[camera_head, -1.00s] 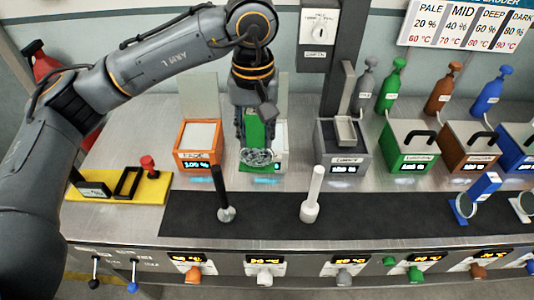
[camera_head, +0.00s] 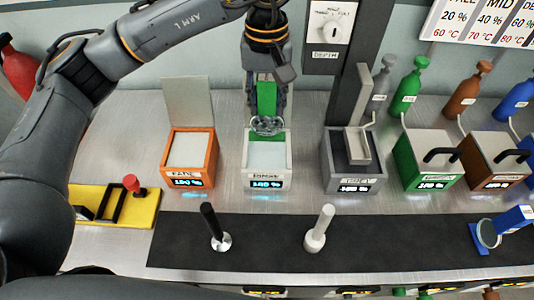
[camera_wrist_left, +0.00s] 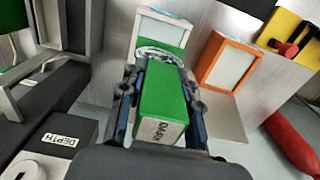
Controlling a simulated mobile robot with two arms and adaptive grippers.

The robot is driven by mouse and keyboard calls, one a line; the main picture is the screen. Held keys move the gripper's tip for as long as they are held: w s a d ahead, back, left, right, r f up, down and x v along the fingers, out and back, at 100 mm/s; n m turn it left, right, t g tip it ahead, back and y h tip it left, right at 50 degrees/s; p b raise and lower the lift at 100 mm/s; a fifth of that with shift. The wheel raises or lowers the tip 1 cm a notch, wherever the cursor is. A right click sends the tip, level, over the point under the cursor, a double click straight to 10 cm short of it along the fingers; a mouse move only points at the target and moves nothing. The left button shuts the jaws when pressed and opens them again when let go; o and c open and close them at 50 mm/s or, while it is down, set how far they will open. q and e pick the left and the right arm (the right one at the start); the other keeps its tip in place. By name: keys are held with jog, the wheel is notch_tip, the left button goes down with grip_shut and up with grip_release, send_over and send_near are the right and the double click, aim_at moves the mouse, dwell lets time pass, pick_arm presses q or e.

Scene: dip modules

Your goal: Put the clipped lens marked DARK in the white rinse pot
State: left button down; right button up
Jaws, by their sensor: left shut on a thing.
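My left gripper (camera_head: 266,92) is shut on a green clip block (camera_head: 266,98). In the left wrist view the block (camera_wrist_left: 163,100) carries the label DARK and sits between the two fingers. A clear round lens (camera_head: 267,125) hangs from the block's lower end. The white rinse pot (camera_head: 267,178) stands on the counter right below, its front display lit. The lens overlaps the pot's far part in the head view and its pale opening (camera_wrist_left: 165,28) in the wrist view. Whether the lens is inside or above it I cannot tell. My right gripper is not in view.
An orange pot (camera_head: 190,160) with its lid raised stands left of the white pot. A grey pot (camera_head: 352,160), green pot (camera_head: 428,158) and brown pot (camera_head: 492,160) stand right. Two stirrers, black (camera_head: 214,228) and white (camera_head: 319,230), stand on the dark mat. A blue-handled lens (camera_head: 489,234) is at right.

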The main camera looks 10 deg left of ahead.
aim_at(267, 137)
pick_arm(q)
jog(key=f, duration=0.2)
jog(key=f+p, duration=0.1)
jog(key=f, duration=0.3)
jog(key=shift+s+f+p, duration=0.3)
jog(key=shift+f+p, duration=0.05)
notch_tip(267, 137, down, 4)
jog(key=shift+w+f+p, duration=0.15)
jog(key=shift+f+p, duration=0.1)
jog(key=shift+p, duration=0.2)
jog(key=shift+f, duration=2.75)
jog(key=c, duration=0.9)
grip_release()
jog(key=shift+p, duration=0.3)
jog(key=shift+c, duration=0.2)
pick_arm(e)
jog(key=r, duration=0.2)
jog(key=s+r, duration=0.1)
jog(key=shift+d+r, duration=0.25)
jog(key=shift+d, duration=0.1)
pick_arm(q)
jog(key=shift+r, duration=0.1)
